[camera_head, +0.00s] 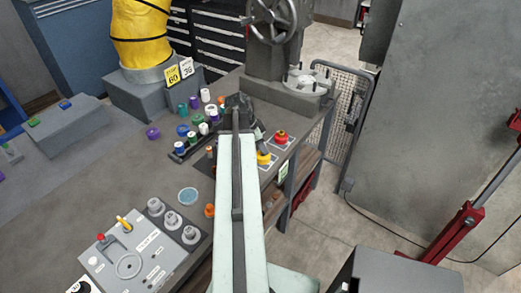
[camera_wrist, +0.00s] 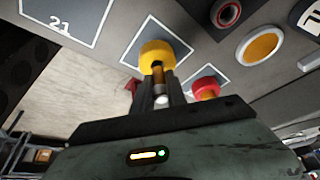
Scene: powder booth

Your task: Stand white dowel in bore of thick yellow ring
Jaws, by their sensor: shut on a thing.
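The thick yellow ring (camera_wrist: 165,48) stands on a white-outlined square in the wrist view; it also shows in the head view (camera_head: 263,159), right of my arm. My gripper (camera_wrist: 158,82) is shut, with its fingertips at the ring's near edge in the picture. A small white end (camera_wrist: 163,99) shows between the fingers, and I take it to be the white dowel. A brownish, shaded strip lies between the fingertips. The fingers hide most of the held piece, and I cannot tell whether it is in the bore or apart from it. In the head view my arm hides the fingertips.
A red piece (camera_wrist: 205,88) stands on the neighbouring square, close to the right finger; the head view shows it too (camera_head: 281,136). Several coloured pegs and rings stand left of my arm. A control box (camera_head: 135,258) is at the front left. The bench's right edge is close by.

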